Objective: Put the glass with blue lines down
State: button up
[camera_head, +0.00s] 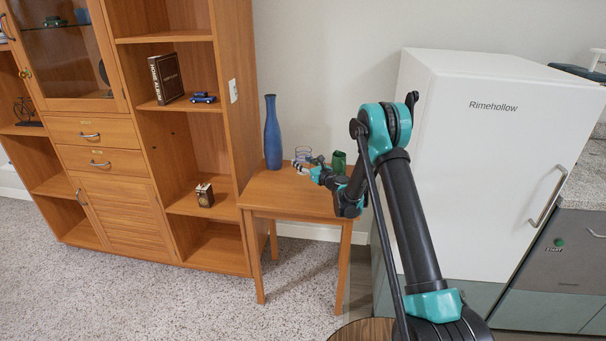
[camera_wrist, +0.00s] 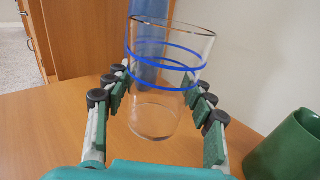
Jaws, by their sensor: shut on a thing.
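The clear glass with blue lines (camera_wrist: 165,112) stands upright between the fingers of my gripper (camera_wrist: 160,88) in the wrist view. Two blue rings run around its upper part. My gripper is shut on it, with green pads on both sides. In the head view the glass (camera_head: 303,153) shows small above the wooden side table (camera_head: 287,203), partly hidden by my gripper (camera_head: 300,167). I cannot tell whether its base touches the tabletop or is just above it.
A tall blue vase (camera_head: 272,135) stands on the table left of the glass, behind it in the wrist view. A green cup (camera_head: 338,161) stands to the right, close to my gripper. A wooden shelf unit (camera_head: 238,130) borders the table at left; a white fridge (camera_head: 480,150) is at right.

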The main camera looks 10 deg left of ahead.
aim_at(303, 173)
jog(key=shift+f, duration=2.65)
jog(key=o, duration=1.3)
jog(key=shift+f, duration=0.15)
jog(key=shift+o, duration=0.2)
